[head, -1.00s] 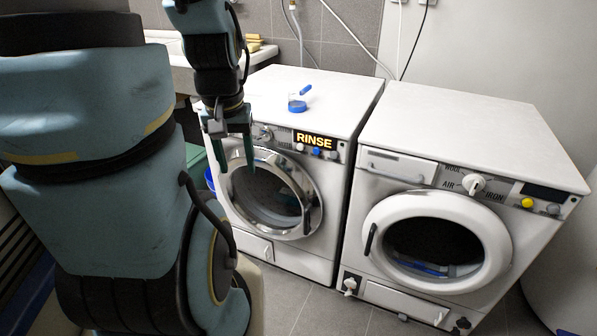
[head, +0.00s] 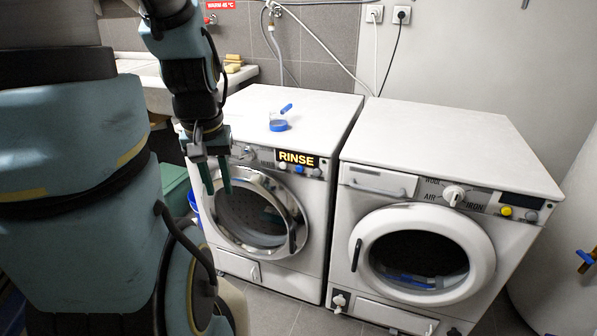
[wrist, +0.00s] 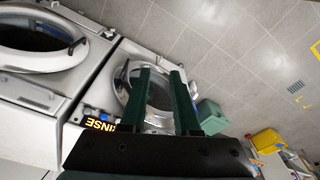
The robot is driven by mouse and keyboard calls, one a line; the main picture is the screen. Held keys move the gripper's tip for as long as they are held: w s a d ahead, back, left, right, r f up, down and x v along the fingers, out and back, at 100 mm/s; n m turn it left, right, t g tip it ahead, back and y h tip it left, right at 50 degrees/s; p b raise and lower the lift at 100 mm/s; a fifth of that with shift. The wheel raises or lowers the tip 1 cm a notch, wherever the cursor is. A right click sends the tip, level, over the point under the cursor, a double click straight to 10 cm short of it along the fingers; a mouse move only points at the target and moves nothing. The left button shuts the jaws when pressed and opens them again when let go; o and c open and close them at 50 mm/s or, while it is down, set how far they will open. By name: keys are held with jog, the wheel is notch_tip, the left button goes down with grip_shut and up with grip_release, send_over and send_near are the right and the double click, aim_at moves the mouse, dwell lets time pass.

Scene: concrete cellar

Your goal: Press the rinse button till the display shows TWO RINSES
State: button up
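The left washing machine (head: 228,262) is white, with a round chrome-rimmed door. Its display (head: 297,160) reads RINSE in yellow letters; in the wrist view the display (wrist: 100,124) is upside down and partly hidden by my gripper. A row of small buttons sits just below the display: a white one (head: 282,166), a blue one (head: 299,169) and a pale one (head: 316,172). No label tells me which is the rinse button. My gripper (head: 216,191) points down with its two green fingers apart and empty, in front of the machine's left side, left of the buttons and apart from them.
A second white machine (head: 345,235) stands at the right, with a dial (head: 454,195) and a yellow button (head: 506,211). A green bin (head: 174,181) and sink (head: 150,84) are at the left.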

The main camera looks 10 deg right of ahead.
grip_shut()
dwell(1.3)
